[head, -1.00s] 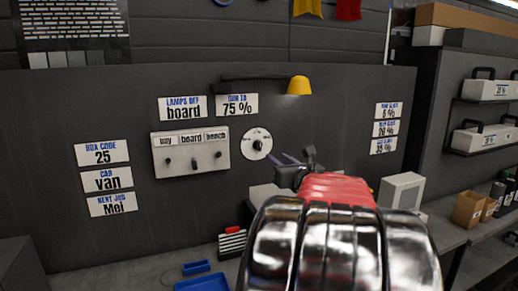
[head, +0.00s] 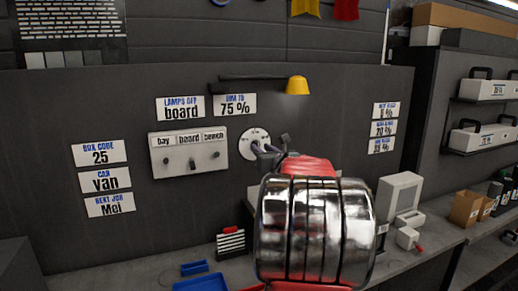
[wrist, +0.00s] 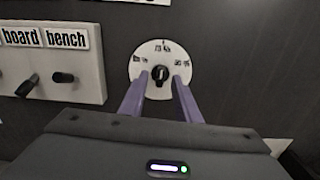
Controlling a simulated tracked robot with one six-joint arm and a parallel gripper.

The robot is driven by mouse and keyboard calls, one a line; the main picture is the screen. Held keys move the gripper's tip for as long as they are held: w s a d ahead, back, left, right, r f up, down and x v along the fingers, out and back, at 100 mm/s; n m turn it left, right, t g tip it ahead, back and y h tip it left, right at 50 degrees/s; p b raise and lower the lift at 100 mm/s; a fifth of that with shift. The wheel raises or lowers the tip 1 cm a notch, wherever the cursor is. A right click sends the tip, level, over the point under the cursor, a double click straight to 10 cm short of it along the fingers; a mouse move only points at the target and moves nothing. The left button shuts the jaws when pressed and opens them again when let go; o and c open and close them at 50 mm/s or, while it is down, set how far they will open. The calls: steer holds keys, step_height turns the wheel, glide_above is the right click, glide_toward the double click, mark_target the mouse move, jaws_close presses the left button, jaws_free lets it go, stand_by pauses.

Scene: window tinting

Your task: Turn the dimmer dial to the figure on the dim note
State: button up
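The dimmer dial is a round white disc (head: 253,139) with a black knob on the dark wall board; in the head view my gripper partly covers it. In the wrist view the white dial (wrist: 161,52) shows whole, with the black knob (wrist: 160,74) at its middle and small figures around the rim. The knob's pointer looks roughly upward. My gripper (wrist: 160,78) is open, its two purple fingers on either side of the knob; I cannot tell whether they touch it. It also shows in the head view (head: 265,149). The dim note (head: 235,105) reads "DIM TO 75 %".
Left of the dial is a white switch panel (head: 188,152) labelled bay, board and bench. A yellow lamp (head: 297,86) hangs above. Notes hang at left and right. A blue tray (head: 201,283) and a white box (head: 400,194) are on the bench.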

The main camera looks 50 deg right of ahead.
steer(key=shift+x, duration=1.3)
jaws_close()
